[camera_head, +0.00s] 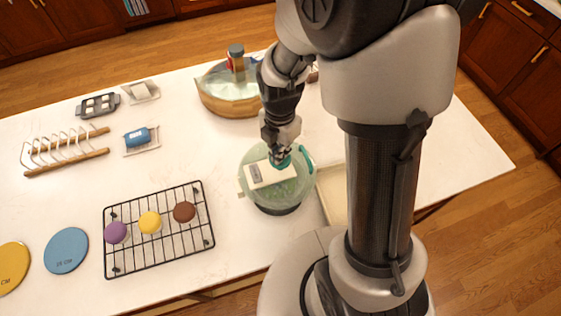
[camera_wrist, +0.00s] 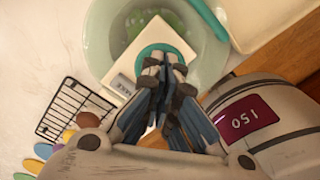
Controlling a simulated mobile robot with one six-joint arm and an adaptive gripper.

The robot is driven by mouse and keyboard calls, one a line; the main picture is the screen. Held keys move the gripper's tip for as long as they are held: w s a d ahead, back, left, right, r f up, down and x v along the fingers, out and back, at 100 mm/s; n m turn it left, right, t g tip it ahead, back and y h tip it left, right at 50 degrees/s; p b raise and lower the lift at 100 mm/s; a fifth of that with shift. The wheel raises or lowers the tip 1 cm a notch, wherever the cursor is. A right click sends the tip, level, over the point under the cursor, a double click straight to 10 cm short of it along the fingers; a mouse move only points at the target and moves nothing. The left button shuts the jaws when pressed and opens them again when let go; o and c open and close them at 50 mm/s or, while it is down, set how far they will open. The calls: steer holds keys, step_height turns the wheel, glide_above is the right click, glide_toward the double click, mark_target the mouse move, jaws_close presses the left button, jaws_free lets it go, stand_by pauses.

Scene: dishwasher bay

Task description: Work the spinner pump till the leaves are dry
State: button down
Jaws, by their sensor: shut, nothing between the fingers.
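The salad spinner (camera_head: 252,184) is a pale green translucent bowl on a dark base, with green leaves showing dimly inside. In the wrist view its bowl (camera_wrist: 100,40) fills the upper middle, with a cream block on top (camera_wrist: 130,58) and a teal round pump knob (camera_wrist: 162,48). My gripper (camera_head: 279,160) is over the spinner, pointing down. In the wrist view my gripper's fingers (camera_wrist: 164,62) are together, with their tips over the teal knob. I cannot tell whether they touch it or how far it is pressed.
A black wire rack (camera_head: 160,250) with three macarons is left of the spinner. A cream tray (camera_head: 333,195) lies close on its right. A wooden-sided basin (camera_head: 222,106) stands behind. A toast rack (camera_head: 62,152) is far left. The counter between rack and basin is mostly clear.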

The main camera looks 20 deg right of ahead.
steer(key=shift+f+b, duration=1.1)
steer(key=shift+f, duration=0.45)
steer(key=shift+r+p, duration=2.1)
steer(key=shift+r, duration=0.55)
step_height(320, 180, up, 6)
steer(key=p, duration=0.4)
steer(key=shift+p, duration=0.3)
steer(key=shift+s, duration=0.1)
